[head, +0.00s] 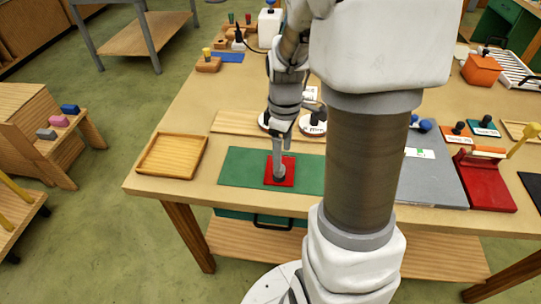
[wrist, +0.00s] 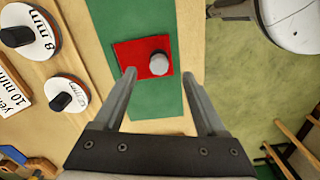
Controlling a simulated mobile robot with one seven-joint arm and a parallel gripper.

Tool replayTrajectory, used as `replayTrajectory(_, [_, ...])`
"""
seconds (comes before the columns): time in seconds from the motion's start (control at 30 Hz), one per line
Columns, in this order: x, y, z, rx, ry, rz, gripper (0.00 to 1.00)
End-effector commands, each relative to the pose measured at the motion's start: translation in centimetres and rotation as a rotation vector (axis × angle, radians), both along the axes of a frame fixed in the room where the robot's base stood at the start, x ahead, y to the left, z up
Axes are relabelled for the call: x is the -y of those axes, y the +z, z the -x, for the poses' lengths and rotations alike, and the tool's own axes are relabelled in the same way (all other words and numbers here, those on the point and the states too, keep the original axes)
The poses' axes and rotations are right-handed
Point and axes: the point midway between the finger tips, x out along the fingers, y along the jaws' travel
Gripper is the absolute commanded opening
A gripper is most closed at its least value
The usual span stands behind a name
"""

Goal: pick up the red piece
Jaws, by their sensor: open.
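The red piece (head: 270,179) is a flat red square with a grey round knob on top. It lies on the green mat (head: 234,168) near the table's front edge. In the wrist view the red piece (wrist: 129,54) and its grey knob (wrist: 158,64) lie beyond my fingertips. My gripper (head: 279,170) points down over the red piece in the head view and partly hides it. In the wrist view my gripper (wrist: 160,80) is open, with its fingers wide apart and nothing between them. I cannot tell the exact height of the fingertips above the knob.
An empty wooden tray (head: 171,155) stands left of the mat. Round knobbed discs with minute labels (wrist: 30,34) lie on the table beside the mat. A grey board (head: 430,180) and a red box (head: 484,185) stand to the right. My arm blocks the middle.

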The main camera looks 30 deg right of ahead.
Motion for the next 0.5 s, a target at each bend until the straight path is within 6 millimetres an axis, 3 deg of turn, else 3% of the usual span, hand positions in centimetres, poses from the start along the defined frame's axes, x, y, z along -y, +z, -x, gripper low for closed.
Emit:
replayTrajectory(0.1, [0.0,-1.6,0.0,-0.002,0.0,-0.001,0.74])
replayTrajectory(0.33, [-0.1,-3.1,-0.1,-0.002,0.001,-0.001,0.74])
replayTrajectory(0.5, [-0.3,-5.5,-0.4,-0.003,0.001,-0.001,0.74])
